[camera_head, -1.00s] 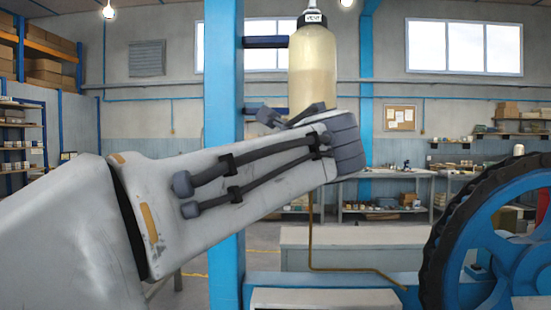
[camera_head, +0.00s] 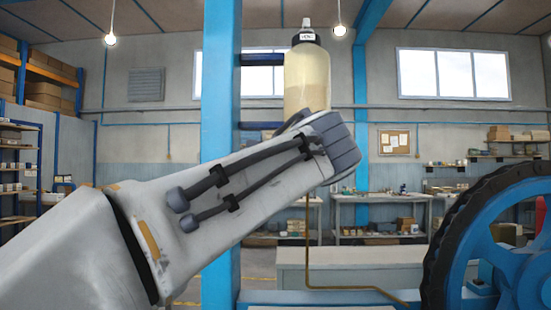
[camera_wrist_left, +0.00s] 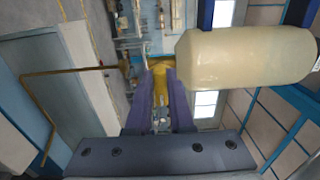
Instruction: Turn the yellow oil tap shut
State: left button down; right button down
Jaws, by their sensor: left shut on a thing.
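The yellow tap (camera_wrist_left: 158,68) shows in the left wrist view between the two purple fingers of my left gripper (camera_wrist_left: 157,82), which is shut on it. The tap sits just beside the end of the cream oil bottle (camera_wrist_left: 240,57) in that view. In the head view the bottle (camera_head: 306,80) stands upright with a dark cap and a label. My left arm there covers the bottle's lower end, the tap and my left fingers. My right gripper is in neither view.
A thin brown pipe (camera_head: 309,250) runs down below the bottle and bends right. A blue column (camera_head: 219,100) stands left of the bottle. A large blue wheel with a dark rim (camera_head: 437,255) fills the lower right. Shelves and benches stand far behind.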

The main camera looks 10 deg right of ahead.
pick_arm(q)
jog(key=c, duration=0.8)
grip_release()
jog(key=b+v, duration=0.3)
jog(key=v, duration=0.7)
jog(key=shift+s, duration=0.2)
